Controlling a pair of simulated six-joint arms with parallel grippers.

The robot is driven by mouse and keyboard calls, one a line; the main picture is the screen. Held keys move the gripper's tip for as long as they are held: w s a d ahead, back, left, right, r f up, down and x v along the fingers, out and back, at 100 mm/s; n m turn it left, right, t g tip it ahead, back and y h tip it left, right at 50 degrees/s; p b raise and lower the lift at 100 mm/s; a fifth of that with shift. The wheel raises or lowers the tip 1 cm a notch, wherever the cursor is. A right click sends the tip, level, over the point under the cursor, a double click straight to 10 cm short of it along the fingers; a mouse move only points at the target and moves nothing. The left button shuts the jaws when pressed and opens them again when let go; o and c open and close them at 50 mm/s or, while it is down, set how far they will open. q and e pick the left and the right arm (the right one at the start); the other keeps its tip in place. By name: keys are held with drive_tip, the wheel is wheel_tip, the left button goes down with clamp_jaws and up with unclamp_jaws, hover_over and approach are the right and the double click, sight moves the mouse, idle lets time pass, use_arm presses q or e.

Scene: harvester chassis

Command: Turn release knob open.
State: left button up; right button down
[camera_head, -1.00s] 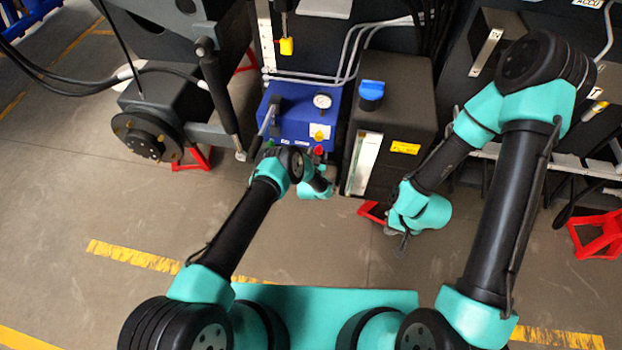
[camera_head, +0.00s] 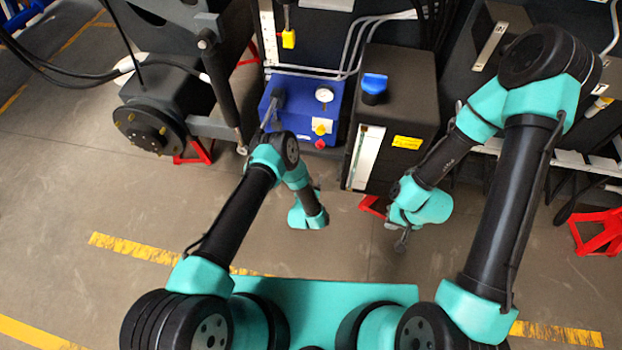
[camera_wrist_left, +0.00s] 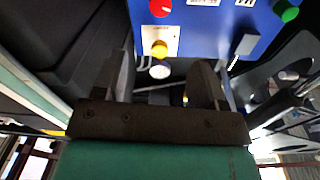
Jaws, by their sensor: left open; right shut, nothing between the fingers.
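The blue pump box (camera_head: 297,92) carries a yellow knob (camera_head: 320,129), a red knob (camera_head: 320,144), a round gauge (camera_head: 324,94) and a dark lever (camera_head: 275,103). The left wrist view shows the red knob (camera_wrist_left: 161,8), the yellow knob (camera_wrist_left: 159,49) and a green knob (camera_wrist_left: 286,11). I cannot tell which is the release knob. My right gripper (camera_head: 402,243) is shut and empty, low beside the black cabinet.
The black cabinet (camera_head: 408,100) with a blue cap (camera_head: 374,86) stands right of the blue box. A wheel hub (camera_head: 147,130) and a diagonal cylinder are at the left. Red stands (camera_head: 598,235) are on the floor. The floor in front is open.

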sight(319, 146)
use_arm(q)
drive_tip(key=shift+s, duration=0.25)
wheel_tip(319, 146, up, 6)
drive_tip(key=w+a+n+g+h, duration=0.1)
drive_tip(key=a+n+g, duration=0.2)
drive_tip(key=n+g, duration=0.1)
drive_tip(key=shift+w+r+n+g+h, duration=0.15)
drive_tip(key=shift+w+n+g+h, duration=0.2)
drive_tip(key=shift+n, duration=0.45)
drive_tip(key=shift+d, duration=0.1)
drive_tip(key=x, duration=1.7)
drive_tip(key=shift+w+f, duration=0.1)
drive_tip(key=shift+f, duration=0.1)
drive_tip(key=shift+c, duration=0.4)
